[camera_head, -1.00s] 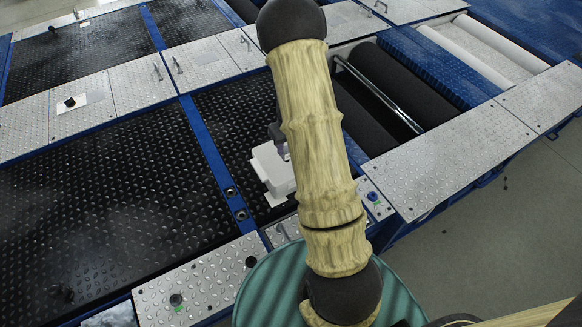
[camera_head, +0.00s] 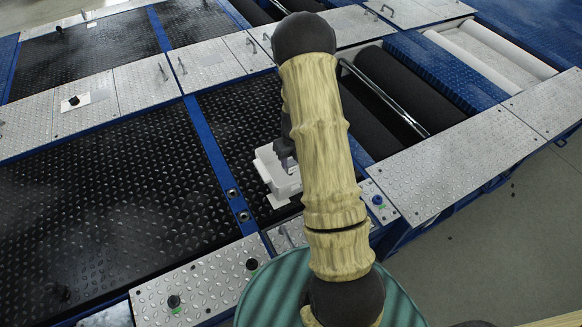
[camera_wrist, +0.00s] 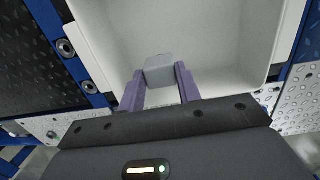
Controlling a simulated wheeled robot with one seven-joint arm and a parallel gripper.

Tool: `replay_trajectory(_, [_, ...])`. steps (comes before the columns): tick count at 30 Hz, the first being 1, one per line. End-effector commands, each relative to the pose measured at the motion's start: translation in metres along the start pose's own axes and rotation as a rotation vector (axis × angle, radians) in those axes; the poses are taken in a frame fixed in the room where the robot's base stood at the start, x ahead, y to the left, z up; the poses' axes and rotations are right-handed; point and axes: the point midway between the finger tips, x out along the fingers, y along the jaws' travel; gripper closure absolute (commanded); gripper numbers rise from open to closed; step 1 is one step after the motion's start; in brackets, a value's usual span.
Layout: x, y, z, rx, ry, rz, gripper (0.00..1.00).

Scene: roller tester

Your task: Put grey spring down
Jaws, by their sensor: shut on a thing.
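The grey spring (camera_wrist: 158,70) shows in the wrist view as a small, plain grey block at the tips of my gripper (camera_wrist: 158,82). No coils can be made out on it. The purple fingers are shut on it. It is over the inside of a white bin (camera_wrist: 108,50); whether it touches the bin's floor I cannot tell. In the head view my gripper (camera_head: 287,160) points down at the white bin (camera_head: 279,186), partly behind my arm. The spring cannot be made out there.
The bin stands on black tread plate (camera_head: 240,120) beside a blue beam (camera_head: 213,145). Dark rollers (camera_head: 400,85) and a metal bar lie to the right of my arm. Open black plate (camera_head: 100,210) lies to the left.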

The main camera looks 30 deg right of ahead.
Motion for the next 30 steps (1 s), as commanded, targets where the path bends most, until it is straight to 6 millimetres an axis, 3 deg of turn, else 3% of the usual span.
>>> replay_trajectory(10, [0.036,-0.002,-0.003,0.001,0.001,0.002,1.0])
replay_trajectory(22, [0.04,-0.001,-0.003,0.0,0.0,0.001,1.0])
replay_trajectory(23, [0.039,-0.001,-0.003,0.0,0.0,0.001,0.61])
replay_trajectory(24, [0.039,-0.001,-0.003,0.0,0.0,0.001,0.53])
replay_trajectory(26, [0.039,-0.001,-0.003,0.0,0.0,0.001,0.44])
replay_trajectory(30, [0.039,-0.001,-0.003,0.0,0.0,0.001,0.44])
